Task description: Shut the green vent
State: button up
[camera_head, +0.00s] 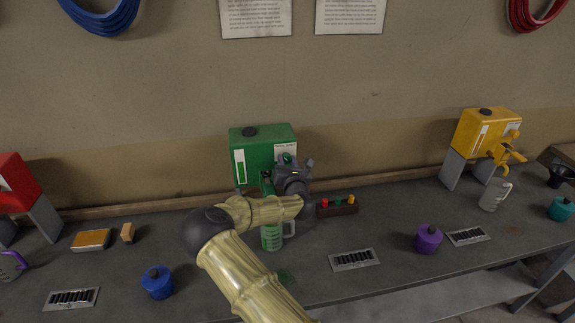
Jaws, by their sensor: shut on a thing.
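The green drum (263,150) stands against the wall at the middle, with a black cap (250,132) on top and a pale level strip on its front. The green vent (287,158) is a small round fitting at the upper right of the drum's front. My gripper (292,172) is at this fitting and shut on it; the fingers and the contact are mostly hidden. How far the vent is turned cannot be told. A green tap part (267,184) shows left of my gripper. A jug with green contents (272,236) stands below, partly behind my arm.
A yellow drum (488,132) is at right, a red drum (18,180) at left. Blue (157,282) and purple (428,238) pots stand nearer the front.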

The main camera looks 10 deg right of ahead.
jog(key=m+b, duration=0.4)
jog(key=shift+f, duration=0.15)
jog(key=m+b, duration=0.4)
jog(key=shift+m, duration=0.3)
jog(key=m+b, duration=0.4)
jog(key=shift+m, duration=0.3)
jog(key=shift+m+b, duration=1.4)
jog(key=shift+m, duration=0.3)
jog(key=shift+r, duration=0.2)
jog(key=o, duration=1)
jog(key=shift+c, duration=0.2)
jog(key=shift+s, duration=0.15)
jog(key=s+b, duration=0.3)
jog(key=s, duration=1.4)
